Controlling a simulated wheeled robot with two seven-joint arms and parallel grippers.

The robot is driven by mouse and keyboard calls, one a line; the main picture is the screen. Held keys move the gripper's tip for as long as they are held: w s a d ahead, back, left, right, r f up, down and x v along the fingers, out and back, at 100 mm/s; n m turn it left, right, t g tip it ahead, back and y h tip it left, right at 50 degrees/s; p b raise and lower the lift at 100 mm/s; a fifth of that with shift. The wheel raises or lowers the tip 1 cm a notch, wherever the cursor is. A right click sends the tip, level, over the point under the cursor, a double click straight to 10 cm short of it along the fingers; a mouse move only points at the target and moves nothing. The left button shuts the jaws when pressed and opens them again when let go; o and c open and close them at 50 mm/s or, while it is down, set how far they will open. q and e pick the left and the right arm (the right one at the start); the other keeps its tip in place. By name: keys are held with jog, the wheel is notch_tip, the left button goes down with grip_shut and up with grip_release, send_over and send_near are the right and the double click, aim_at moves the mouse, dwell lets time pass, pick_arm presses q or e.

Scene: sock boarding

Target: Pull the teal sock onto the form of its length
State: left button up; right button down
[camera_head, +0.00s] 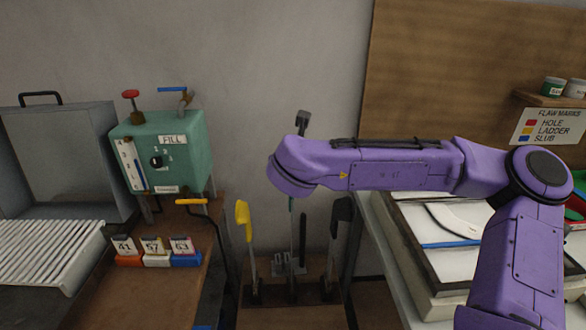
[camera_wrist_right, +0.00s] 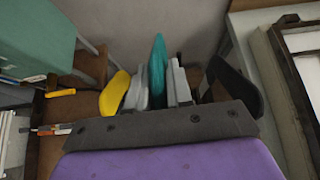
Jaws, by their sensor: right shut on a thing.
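The teal sock (camera_wrist_right: 157,70) stands up between the two grey fingers of my right gripper (camera_wrist_right: 158,88) in the right wrist view. The gripper is shut on it. Whether the sock is around a form is hidden. My left gripper is not in view.
A white slatted rack (camera_head: 45,255) is at far left. A light board with a frame (camera_head: 440,235) lies at right, under my arm. A flaw-marks sign (camera_head: 548,126) is behind.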

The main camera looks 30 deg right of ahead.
jog(key=shift+f+b, duration=5)
jog(key=shift+f, duration=0.95)
jog(key=c, duration=0.9)
grip_release()
jog(key=shift+c, duration=0.2)
jog(key=shift+r, duration=0.1)
jog(key=v, duration=1)
jog(key=shift+s, duration=0.25)
jog(key=shift+a+r, duration=0.1)
jog(key=shift+r, duration=0.05)
